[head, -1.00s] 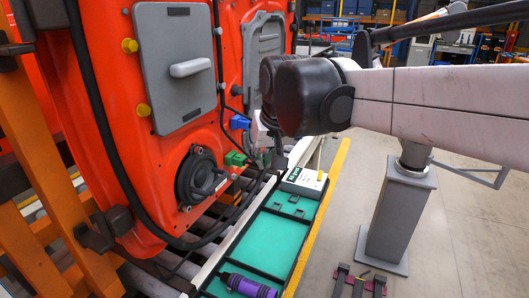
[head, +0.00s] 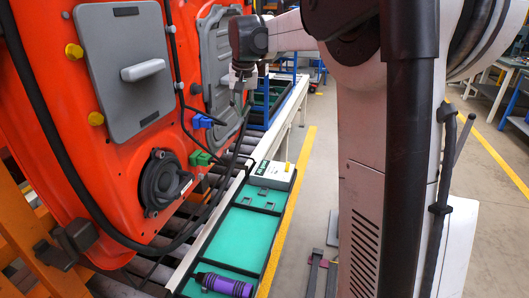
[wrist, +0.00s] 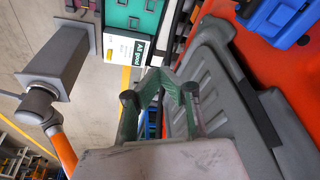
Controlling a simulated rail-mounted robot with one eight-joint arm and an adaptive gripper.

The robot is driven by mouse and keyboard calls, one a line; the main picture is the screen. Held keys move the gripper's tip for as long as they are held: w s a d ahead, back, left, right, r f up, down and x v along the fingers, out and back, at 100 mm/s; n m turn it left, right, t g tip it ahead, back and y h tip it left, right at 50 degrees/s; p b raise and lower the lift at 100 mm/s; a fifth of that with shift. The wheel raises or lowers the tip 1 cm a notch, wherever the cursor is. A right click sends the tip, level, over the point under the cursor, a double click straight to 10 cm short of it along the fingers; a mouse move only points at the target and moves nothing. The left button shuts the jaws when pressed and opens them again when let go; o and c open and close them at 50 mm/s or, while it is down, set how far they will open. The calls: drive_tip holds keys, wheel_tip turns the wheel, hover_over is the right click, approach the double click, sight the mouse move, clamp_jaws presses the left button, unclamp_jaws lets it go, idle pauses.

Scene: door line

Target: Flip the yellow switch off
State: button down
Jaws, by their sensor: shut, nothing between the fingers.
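The yellow switch (head: 287,167) is a small upright piece on the white box (head: 270,176) with a green and black label. The box stands at the far end of the green tray in the head view. In the wrist view the white box (wrist: 124,48) is at the upper middle, with a small yellow piece (wrist: 109,54) at its left. My gripper (head: 238,80) is beyond and above the box, beside the orange door panel, touching nothing that I can make out. In the wrist view my gripper (wrist: 166,80) is shut and empty. The switch's exact position is too small to tell.
The orange door panel (head: 110,190) with grey covers, cables and blue and green connectors stands at the left. The green tray (head: 244,238) holds a purple cylinder (head: 222,284). A dark blue-edged bin (head: 268,100) lies beyond. The floor at the right has free room.

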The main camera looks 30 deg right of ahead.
drive_tip(key=w+d+f+m+g+p, duration=0.1)
drive_tip(key=w+d+f, duration=0.4)
drive_tip(key=d, duration=0.3)
drive_tip(key=w+d+f+m+g, duration=0.1)
drive_tip(key=w+d+f+m, duration=0.1)
drive_tip(key=w+d+f, duration=0.35)
drive_tip(key=d+f+m+g+y+p, duration=0.1)
drive_tip(key=d+f+m, duration=0.1)
drive_tip(key=d+f, duration=1.1)
drive_tip(key=w+d, duration=0.1)
drive_tip(key=d, duration=0.3)
drive_tip(key=shift+f+g+y+p, duration=0.3)
drive_tip(key=shift+g+p, duration=0.05)
drive_tip(key=shift+g, duration=0.05)
